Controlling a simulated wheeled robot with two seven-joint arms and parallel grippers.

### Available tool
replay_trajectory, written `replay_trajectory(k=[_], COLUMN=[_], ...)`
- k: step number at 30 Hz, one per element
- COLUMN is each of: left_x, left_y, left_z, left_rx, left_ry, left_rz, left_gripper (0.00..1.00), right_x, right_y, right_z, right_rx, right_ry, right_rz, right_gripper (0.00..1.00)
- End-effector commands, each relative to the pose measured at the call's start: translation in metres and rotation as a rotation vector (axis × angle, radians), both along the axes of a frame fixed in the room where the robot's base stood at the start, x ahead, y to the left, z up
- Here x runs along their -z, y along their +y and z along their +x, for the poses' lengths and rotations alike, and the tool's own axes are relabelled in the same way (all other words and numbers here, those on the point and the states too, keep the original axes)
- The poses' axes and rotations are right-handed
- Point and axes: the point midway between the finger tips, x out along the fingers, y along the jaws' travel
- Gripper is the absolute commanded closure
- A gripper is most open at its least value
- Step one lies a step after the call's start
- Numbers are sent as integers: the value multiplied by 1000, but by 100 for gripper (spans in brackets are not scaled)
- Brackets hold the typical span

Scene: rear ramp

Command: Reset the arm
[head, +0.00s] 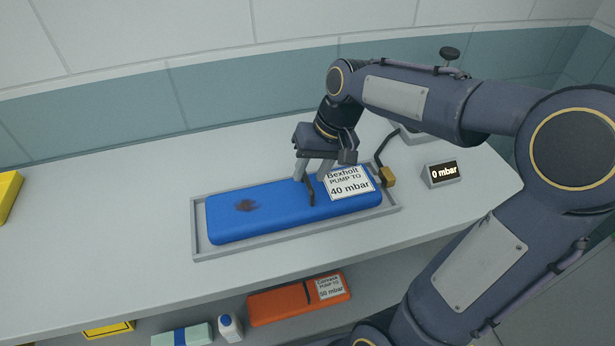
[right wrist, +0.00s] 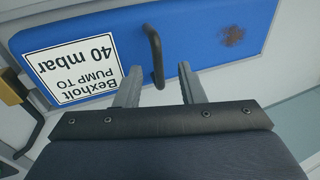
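My right gripper (head: 312,178) points down over a blue pad (head: 270,213) lying in a shallow grey tray (head: 225,252) on the bench. In the right wrist view my right gripper (right wrist: 160,72) is open. A black handle or strap (right wrist: 155,50) on the pad stands in the gap between the fingertips, with visible room on both sides; I cannot tell how deep it reaches. The pad's white label (head: 348,184) reads "Bexholt PUMP TO 40 mbar". A dark brown stain (head: 245,206) marks its left part. My left gripper is out of view.
A display (head: 442,173) reads "0 mbar". A brass-coloured fitting (head: 388,177) with a black hose (head: 385,147) sits at the pad's right end. A lower shelf holds an orange pad (head: 285,303), a white bottle (head: 229,327) and boxes.

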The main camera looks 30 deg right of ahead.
Motion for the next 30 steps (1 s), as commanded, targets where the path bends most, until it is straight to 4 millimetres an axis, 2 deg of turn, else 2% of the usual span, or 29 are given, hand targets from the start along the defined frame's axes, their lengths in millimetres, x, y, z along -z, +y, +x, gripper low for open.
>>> replay_trajectory(k=[3, 7, 14, 17, 20, 23, 27, 30], left_x=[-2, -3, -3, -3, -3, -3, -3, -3], left_y=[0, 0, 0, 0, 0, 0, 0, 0], left_z=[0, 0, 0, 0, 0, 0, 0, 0], left_rx=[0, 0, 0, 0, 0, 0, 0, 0], left_ry=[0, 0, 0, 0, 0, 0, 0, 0], left_rz=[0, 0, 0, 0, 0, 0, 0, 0], left_gripper=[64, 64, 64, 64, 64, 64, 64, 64], right_x=[-22, -37, -43, -44, -44, -38, -19, -3], right_y=[-6, -10, -11, -10, -4, 8, 27, 39], right_z=[-3, -5, -7, -14, -38, -74, -121, -144], right_rx=[0, 0, -1, -3, -13, -27, -44, -52], right_ry=[-4, -4, -1, -16, -64, -141, -251, -311], right_rz=[0, 0, 1, 3, 10, 19, 29, 32], right_gripper=[64, 64, 64, 64, 64, 64, 64, 64])
